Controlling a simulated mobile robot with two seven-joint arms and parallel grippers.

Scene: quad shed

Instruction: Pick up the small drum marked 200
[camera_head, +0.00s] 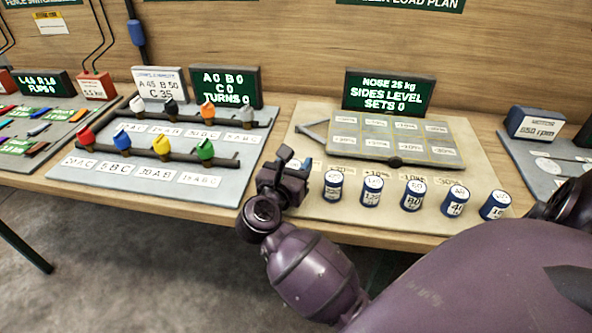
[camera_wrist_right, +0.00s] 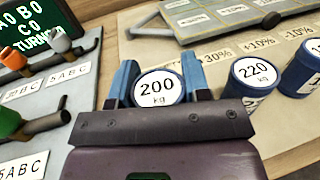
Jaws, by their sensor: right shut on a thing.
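The small drum marked 200 (camera_wrist_right: 157,88) shows its white lid in the right wrist view, between the two blue fingers of my right gripper (camera_wrist_right: 158,64). The fingers are shut on its sides. In the head view my right gripper (camera_head: 284,180) is at the left end of the drum row, and it hides most of this drum. I cannot tell whether the drum touches the board. My left gripper is in neither view.
The drum marked 220 (camera_wrist_right: 254,76) stands close to the right of the held one; it also shows in the head view (camera_head: 333,187). Several more blue drums (camera_head: 412,196) continue the row. A hinged grey plate (camera_head: 375,140) lies behind. A board with coloured levers (camera_head: 165,185) is left.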

